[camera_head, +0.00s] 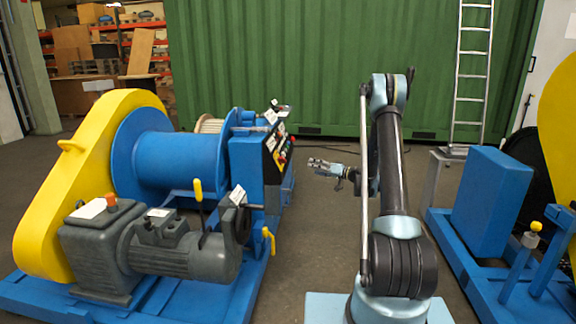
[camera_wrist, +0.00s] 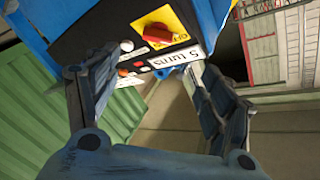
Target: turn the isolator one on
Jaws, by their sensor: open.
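A red rotary switch on a yellow plate (camera_wrist: 166,34) shows at the top of the wrist view, likely an isolator; which number it bears I cannot read. It sits on a black panel (camera_wrist: 133,24). My gripper (camera_wrist: 140,72) is open and empty, with its two fingers spread below the switch and apart from it. In the head view my gripper (camera_head: 318,163) points left toward the control panel (camera_head: 277,150) on the blue winch, with a gap between them. The switch's exact setting is hard to tell.
The blue and yellow winch (camera_head: 165,160) stands left; a blue box-shaped machine (camera_head: 490,205) stands right. A green container (camera_head: 300,65) and a ladder (camera_head: 470,75) stand behind.

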